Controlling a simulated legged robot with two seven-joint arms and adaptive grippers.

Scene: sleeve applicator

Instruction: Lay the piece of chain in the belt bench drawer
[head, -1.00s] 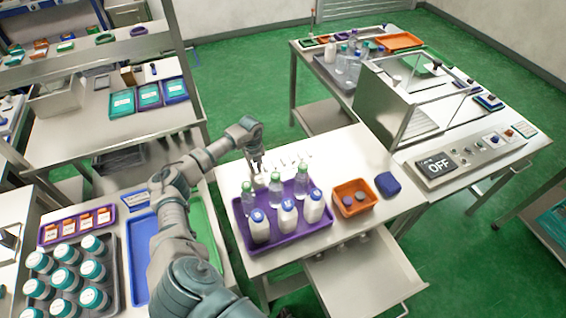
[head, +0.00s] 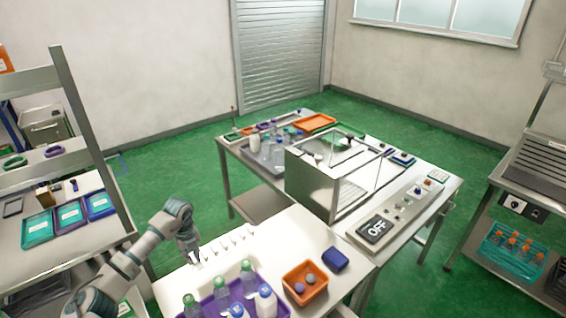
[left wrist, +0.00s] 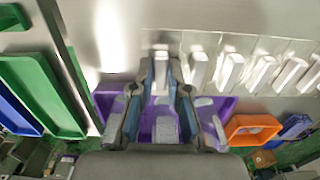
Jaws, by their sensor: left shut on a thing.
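My left gripper (head: 193,256) is low over the bench with the purple tray, at the left end of a row of small white upright pieces (head: 237,236). In the left wrist view its fingers (left wrist: 161,72) are closed on a small pale thing between the fingertips. I cannot tell whether this is the piece of chain or one of the row. No chain shows clearly elsewhere. The open drawer under this bench, seen a second ago, is outside the head view now. My right gripper is not in view.
The purple tray (head: 205,309) holds several bottles. An orange bin (head: 304,284) with small round things and a blue box (head: 335,259) stand right of it.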

